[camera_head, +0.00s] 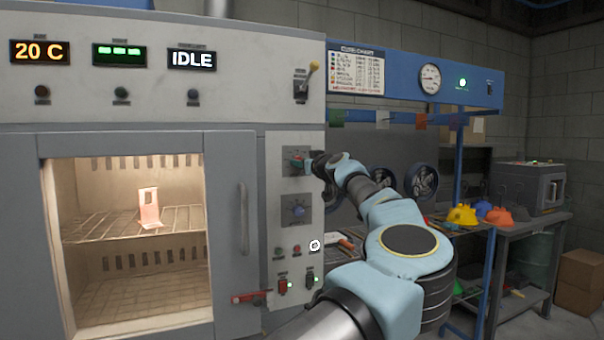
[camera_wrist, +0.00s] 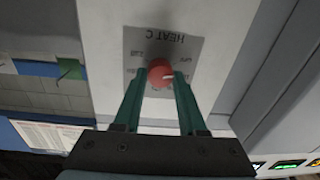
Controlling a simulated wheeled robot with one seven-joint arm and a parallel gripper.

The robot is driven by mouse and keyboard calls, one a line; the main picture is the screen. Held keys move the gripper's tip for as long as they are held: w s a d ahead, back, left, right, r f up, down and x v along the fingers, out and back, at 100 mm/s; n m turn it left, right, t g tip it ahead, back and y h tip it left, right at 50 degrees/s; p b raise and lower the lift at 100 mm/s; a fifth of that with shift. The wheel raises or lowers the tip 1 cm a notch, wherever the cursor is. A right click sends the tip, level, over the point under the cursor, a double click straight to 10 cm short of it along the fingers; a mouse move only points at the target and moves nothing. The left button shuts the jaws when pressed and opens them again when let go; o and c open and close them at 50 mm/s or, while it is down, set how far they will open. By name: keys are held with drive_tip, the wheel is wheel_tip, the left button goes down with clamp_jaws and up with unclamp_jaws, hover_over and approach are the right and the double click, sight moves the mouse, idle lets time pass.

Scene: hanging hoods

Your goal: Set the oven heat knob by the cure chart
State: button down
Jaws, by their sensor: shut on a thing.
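The red heat knob (camera_wrist: 160,73) sits on a grey plate marked "HEAT C" (camera_wrist: 175,38), shown upside down in the wrist view. My gripper (camera_wrist: 160,76) is shut on the knob, one teal finger on each side. In the head view my gripper (camera_head: 304,163) reaches the upper knob plate of the oven panel, partly hiding the knob. The cure chart (camera_head: 356,71) hangs on the blue beam right of the oven; its small text is not legible. The oven display (camera_head: 39,52) reads 20 C, and another display (camera_head: 192,60) reads IDLE.
A second, blue knob (camera_head: 298,210) is below on the same panel. The oven door (camera_head: 232,200) is shut, with a pinkish part (camera_head: 149,208) on the rack inside. A lever (camera_head: 307,80) is above the panel. A bench (camera_head: 535,218) with coloured helmet-like shells stands at right.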

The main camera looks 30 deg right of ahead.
drive_tip(key=shift+a+f+n+g+h+b, duration=0.1)
drive_tip(key=shift+n+h+b, duration=0.3)
drive_tip(key=shift+n, duration=5.3)
drive_tip(key=shift+r+n+g+h+b, duration=0.15)
drive_tip(key=shift+n+b, duration=0.3)
drive_tip(key=shift+n, duration=5.25)
drive_tip(key=shift+a+f+n+g+h+b, duration=0.15)
drive_tip(key=shift+n+h+b, duration=0.25)
drive_tip(key=shift+n, duration=5.3)
drive_tip(key=shift+d, duration=0.1)
drive_tip(key=shift+c, duration=2.4)
unclamp_jaws()
